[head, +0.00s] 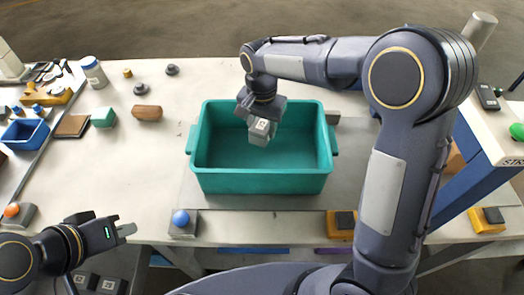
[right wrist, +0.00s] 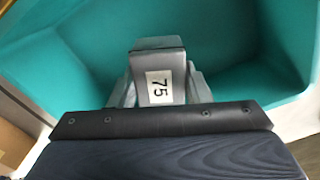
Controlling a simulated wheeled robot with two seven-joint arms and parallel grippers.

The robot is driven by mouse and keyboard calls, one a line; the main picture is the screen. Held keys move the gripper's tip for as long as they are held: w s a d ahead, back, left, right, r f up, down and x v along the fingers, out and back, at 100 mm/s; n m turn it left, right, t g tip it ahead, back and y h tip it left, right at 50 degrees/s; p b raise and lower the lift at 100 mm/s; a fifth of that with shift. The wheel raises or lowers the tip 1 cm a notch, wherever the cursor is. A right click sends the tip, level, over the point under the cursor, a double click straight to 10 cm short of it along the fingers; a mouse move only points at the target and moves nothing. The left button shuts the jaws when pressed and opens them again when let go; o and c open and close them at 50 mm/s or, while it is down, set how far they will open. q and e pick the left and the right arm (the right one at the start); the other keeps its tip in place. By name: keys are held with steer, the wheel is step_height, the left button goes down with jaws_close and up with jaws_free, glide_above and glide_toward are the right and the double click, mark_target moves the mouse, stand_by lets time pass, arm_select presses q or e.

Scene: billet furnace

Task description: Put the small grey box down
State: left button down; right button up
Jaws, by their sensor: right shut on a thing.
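The box hangs over the inside of the open teal bin (head: 262,181). The bin's bare floor shows around it, and the box appears apart from floor and walls. My left gripper (head: 124,229) is away at the lower left, over the table's front edge; its finger gap is unclear.
A blue-topped button (head: 181,220) and a yellow block with a dark top (head: 342,223) sit at the table's front edge. A blue tray (head: 24,134), a brown block (head: 147,113) and a bottle (head: 93,72) stand left. Table between them and the bin is clear.

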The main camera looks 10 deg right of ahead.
step_height(320, 180, down, 10)
steer(key=shift+r+p, duration=0.1)
steer(key=shift+p, duration=0.55)
steer(key=shift+f, duration=0.25)
steer(key=o, duration=1.1)
steer(key=shift+r, duration=0.1)
